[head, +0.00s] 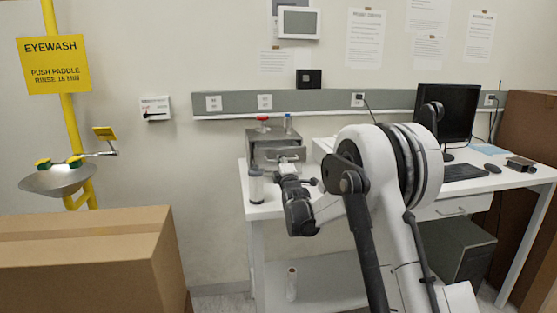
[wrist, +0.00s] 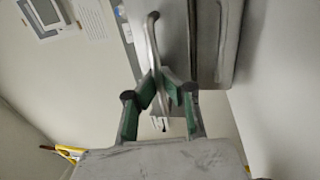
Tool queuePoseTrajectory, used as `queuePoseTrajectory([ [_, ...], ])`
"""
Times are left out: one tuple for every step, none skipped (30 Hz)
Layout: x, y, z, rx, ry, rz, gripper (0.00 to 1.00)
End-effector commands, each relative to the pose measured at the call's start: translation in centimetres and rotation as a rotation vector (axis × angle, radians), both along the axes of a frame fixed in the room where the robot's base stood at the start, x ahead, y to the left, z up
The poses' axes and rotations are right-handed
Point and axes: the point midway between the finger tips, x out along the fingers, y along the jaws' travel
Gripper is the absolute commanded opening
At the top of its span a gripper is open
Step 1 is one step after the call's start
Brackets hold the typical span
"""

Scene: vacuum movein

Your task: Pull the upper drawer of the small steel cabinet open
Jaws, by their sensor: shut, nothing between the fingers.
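The small steel cabinet (head: 264,140) stands on the white bench, with a red-topped item and a blue-topped item on it. In the wrist view its grey metal front (wrist: 207,45) fills the upper middle, turned sideways. A bar handle (wrist: 152,38) runs down toward my fingers. My gripper (wrist: 166,74) is shut and empty, its green-padded fingertips close to the handle; I cannot tell if they touch it. In the head view my gripper (head: 287,168) is in front of the cabinet and hides part of it.
A dark-capped bottle (head: 256,186) stands on the bench left of my gripper. A monitor (head: 458,112) and keyboard (head: 464,172) are at the right. A cardboard box (head: 80,265) fills the lower left, below the eyewash bowl (head: 57,180). Another bottle (head: 292,284) stands on the lower shelf.

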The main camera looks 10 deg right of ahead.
Motion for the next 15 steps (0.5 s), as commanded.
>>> queuePoseTrajectory([
  [-1.0,0.0,-0.1,0.0,0.0,0.0,0.0],
  [-1.5,0.0,-0.1,0.0,0.0,0.0,0.0],
  [-2.1,0.0,-0.1,0.0,0.0,0.0,0.0],
  [-2.5,0.0,-0.1,0.0,0.0,0.0,0.0],
  [-2.8,0.0,-0.1,0.0,0.0,0.0,0.0],
  [-3.2,0.0,-0.1,0.0,0.0,0.0,0.0],
  [-3.4,0.0,-0.1,0.0,0.0,0.0,0.0],
  [-3.5,0.0,0.0,0.0,0.0,0.0,0.0],
  [-3.7,0.0,0.0,0.0,0.0,0.0,0.0],
  [-3.8,0.0,0.0,0.0,0.0,0.0,0.0],
  [-3.8,0.0,0.0,0.0,0.0,0.0,0.0],
  [-3.8,0.0,0.0,0.0,0.0,0.0,0.0],
  [-3.8,0.0,0.0,0.0,0.0,0.0,0.0],
  [-3.8,0.0,0.0,0.0,0.0,0.0,0.0],
  [-3.8,0.0,0.0,0.0,0.0,0.0,0.0],
])
